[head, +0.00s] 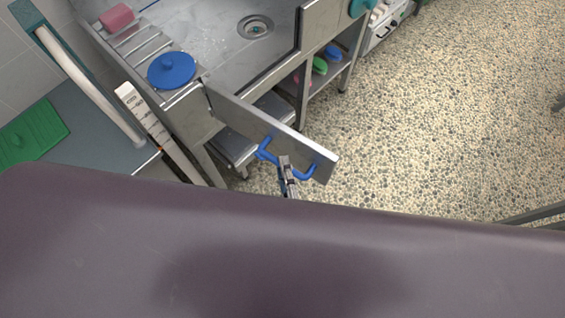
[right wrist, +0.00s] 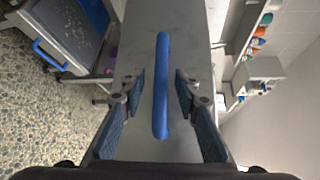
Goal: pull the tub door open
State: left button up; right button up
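The tub door (head: 265,128) is a flat steel panel, swung out from the steel tub (head: 225,45) at its left end, so the tub's near side stands open. A blue bar handle (head: 290,168) is on the door's near face. My right gripper (head: 285,160) is at the middle of this handle. In the right wrist view, the handle (right wrist: 161,85) runs upright between the two fingers of the right gripper (right wrist: 160,92), with a gap on each side. The gripper is open around the handle. My left gripper is not in view.
A blue round lid (head: 172,69) and a pink block (head: 117,17) are on the tub's left ledge. A shelf under the tub holds a green item (head: 320,65). Pebbled floor (head: 430,110) right of the door is clear.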

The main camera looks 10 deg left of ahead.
jog(key=v, duration=1)
jog(key=s+d+f+n+g+h, duration=0.1)
jog(key=s+d+f+n+g, duration=0.2)
jog(key=f, duration=0.7)
jog(key=d+f+n+g, duration=0.25)
jog(key=f+n, duration=0.25)
jog(key=f, duration=0.5)
jog(key=s+d+f+n+g+h, duration=0.1)
jog(key=s+d+f+n+g, duration=0.2)
jog(key=f, duration=0.7)
jog(key=s+d+f+n+g+h, duration=0.1)
jog(key=s+d+f+n+g, duration=0.2)
jog(key=s+d+f, duration=0.2)
jog(key=s+d+f+n+g+h, duration=0.2)
jog(key=s+d+f, duration=0.4)
jog(key=d, duration=0.4)
jog(key=shift+d+f+n+g+h, duration=0.3)
jog(key=shift+f+n+g, duration=0.15)
jog(key=shift+f+n, duration=0.55)
